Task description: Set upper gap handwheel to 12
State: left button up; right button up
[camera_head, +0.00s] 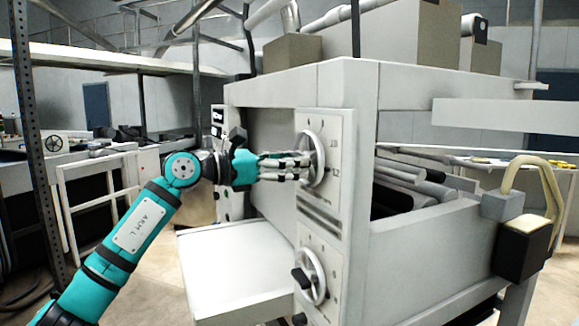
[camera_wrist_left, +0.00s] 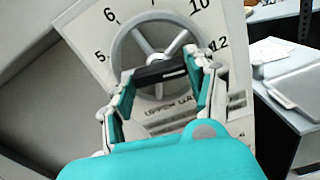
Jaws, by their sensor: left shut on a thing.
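The upper gap handwheel (camera_head: 318,146) is a grey spoked wheel on the pale front panel of the sheeter. It also shows in the wrist view (camera_wrist_left: 119,48), with 5, 6, 10 and 12 legible around it and a partly covered "UPPER GA…" label below. My left gripper (camera_head: 304,166) reaches it from the left. In the wrist view, my left gripper (camera_wrist_left: 164,75) is shut on the wheel's black handle (camera_wrist_left: 160,71), with one finger on each side. I cannot make out a pointer or the exact setting. My right gripper is not in view.
A lower handwheel (camera_head: 322,268) with a black knob sits below on the same panel. A pale flat tray (camera_head: 235,262) juts out under my left arm. Rollers (camera_head: 420,178) lie in the open side at right. A dark upright post (camera_head: 28,130) stands at far left.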

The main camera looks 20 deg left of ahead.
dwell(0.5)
pick_arm(q)
jog(key=o, duration=1.2)
jog(key=v, duration=1.2)
jog(key=shift+f, duration=0.1)
